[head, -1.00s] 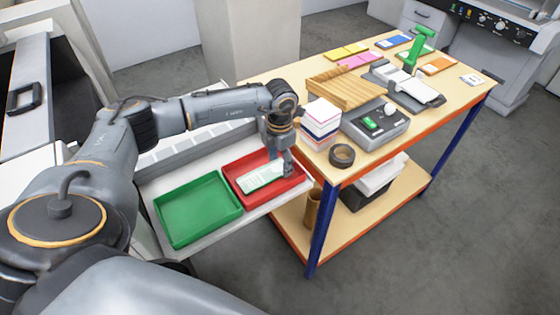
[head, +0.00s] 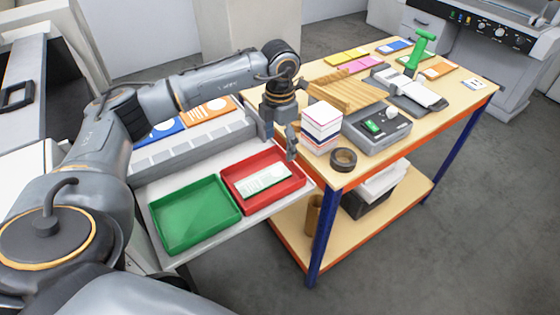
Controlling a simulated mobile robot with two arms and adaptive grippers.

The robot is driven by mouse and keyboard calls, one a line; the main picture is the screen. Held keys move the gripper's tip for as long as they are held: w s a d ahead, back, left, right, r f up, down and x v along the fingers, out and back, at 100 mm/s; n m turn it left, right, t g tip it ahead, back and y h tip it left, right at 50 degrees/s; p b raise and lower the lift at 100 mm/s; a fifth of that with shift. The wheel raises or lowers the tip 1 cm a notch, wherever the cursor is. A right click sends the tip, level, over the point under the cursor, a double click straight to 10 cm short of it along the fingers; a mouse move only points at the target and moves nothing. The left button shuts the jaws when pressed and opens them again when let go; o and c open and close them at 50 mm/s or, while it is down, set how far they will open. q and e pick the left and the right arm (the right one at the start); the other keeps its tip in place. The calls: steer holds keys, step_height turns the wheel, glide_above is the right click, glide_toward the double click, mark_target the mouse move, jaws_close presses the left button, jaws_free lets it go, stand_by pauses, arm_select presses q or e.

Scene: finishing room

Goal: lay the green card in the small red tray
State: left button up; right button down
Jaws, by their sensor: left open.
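The small red tray (head: 298,184) stands beside a green tray on a pale shelf, left of the wooden table. The card (head: 265,180), pale with a light green part, lies flat inside the red tray. My left gripper (head: 280,147) is open and empty, raised over the back edge of the red tray and apart from the card. My right gripper is not in view.
The green tray (head: 195,214) is empty. Behind the trays are a grey divided rack (head: 190,146) and blue and orange cards (head: 207,111).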

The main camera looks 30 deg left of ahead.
arm_select(q)
steer(key=shift+r+b, duration=0.35)
steer(key=shift+r, duration=1.55)
